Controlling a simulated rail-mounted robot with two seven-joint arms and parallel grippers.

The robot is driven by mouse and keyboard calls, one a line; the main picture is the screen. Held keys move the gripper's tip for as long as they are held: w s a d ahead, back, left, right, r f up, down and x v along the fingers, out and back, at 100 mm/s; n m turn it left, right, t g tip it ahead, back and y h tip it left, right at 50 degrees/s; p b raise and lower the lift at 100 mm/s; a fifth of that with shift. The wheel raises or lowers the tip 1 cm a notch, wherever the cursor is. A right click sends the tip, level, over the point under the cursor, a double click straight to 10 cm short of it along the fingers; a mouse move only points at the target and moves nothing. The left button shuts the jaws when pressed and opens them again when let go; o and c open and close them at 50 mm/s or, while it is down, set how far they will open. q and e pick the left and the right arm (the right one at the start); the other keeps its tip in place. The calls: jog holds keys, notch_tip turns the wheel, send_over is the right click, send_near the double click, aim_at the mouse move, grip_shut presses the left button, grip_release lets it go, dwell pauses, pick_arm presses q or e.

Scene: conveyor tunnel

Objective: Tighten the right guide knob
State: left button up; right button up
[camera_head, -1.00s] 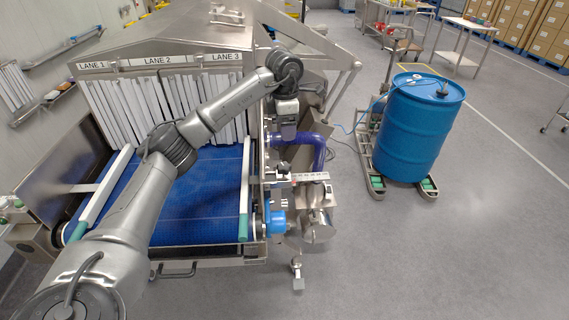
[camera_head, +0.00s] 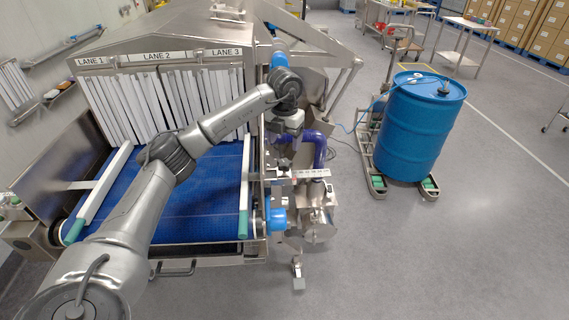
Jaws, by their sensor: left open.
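The right guide rail (camera_head: 246,185) is a white bar with a teal end, running along the right side of the blue belt (camera_head: 190,205). My left arm reaches across the belt. My left gripper (camera_head: 284,158) points down beside the belt's right edge, just left of a white scale strip (camera_head: 313,172). It is open; its fingers are small and dark here. The right guide knob cannot be made out clearly; the gripper and wrist cover that spot, and contact cannot be judged. My right gripper is not in view.
A purple curved pipe (camera_head: 319,148) stands close to the right of the gripper. A blue cylindrical part (camera_head: 278,219) sits below it at the machine's side. A blue drum (camera_head: 420,130) stands on a wheeled carrier farther right. The floor in front of it is clear.

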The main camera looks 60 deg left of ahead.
aim_at(284, 162)
pick_arm(q)
notch_tip(284, 162, down, 7)
jog(key=shift+r+b, duration=0.2)
jog(key=shift+b, duration=0.15)
jog(key=shift+f, duration=0.7)
jog(key=shift+c, duration=0.2)
